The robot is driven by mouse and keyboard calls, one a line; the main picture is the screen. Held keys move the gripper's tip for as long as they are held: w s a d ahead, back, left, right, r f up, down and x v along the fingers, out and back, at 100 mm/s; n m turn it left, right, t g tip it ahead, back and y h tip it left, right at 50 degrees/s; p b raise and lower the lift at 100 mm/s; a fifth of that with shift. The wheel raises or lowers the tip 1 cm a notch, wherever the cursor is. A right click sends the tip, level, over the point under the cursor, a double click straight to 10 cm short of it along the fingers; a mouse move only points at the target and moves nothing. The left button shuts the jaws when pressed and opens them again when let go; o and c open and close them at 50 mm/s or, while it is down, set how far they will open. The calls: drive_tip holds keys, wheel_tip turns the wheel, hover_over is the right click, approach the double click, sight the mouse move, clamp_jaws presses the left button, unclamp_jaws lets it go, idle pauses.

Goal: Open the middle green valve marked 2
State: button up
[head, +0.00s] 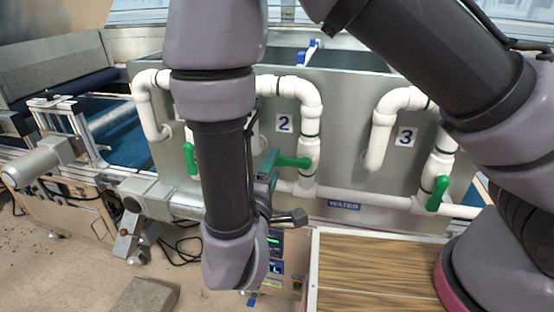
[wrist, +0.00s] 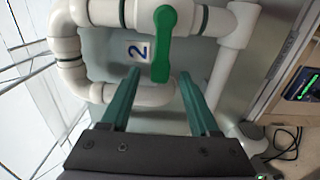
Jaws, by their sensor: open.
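The middle green valve handle (head: 294,162) sits on the white vertical pipe right of the label 2 (head: 284,123). In the head view it points left, crosswise to its pipe. My gripper (head: 269,164) is just left of the handle's free end, partly hidden behind my arm. In the wrist view the green handle (wrist: 162,45) reaches down from its pipe, with its free end in the gap between the two green fingers of my gripper (wrist: 160,76). The fingers are open, with visible space on both sides of the handle.
Another green handle (head: 190,158) at left and the handle by label 3 (head: 437,193) both hang roughly along their pipes. A white horizontal pipe (head: 362,199) runs below the valves. A wood-topped table (head: 375,270) stands in front. A conveyor (head: 120,140) is at left.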

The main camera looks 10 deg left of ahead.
sight(277, 165)
drive_tip(key=shift+w+d, duration=0.1)
drive_tip(key=shift+w, duration=1.65)
clamp_jaws()
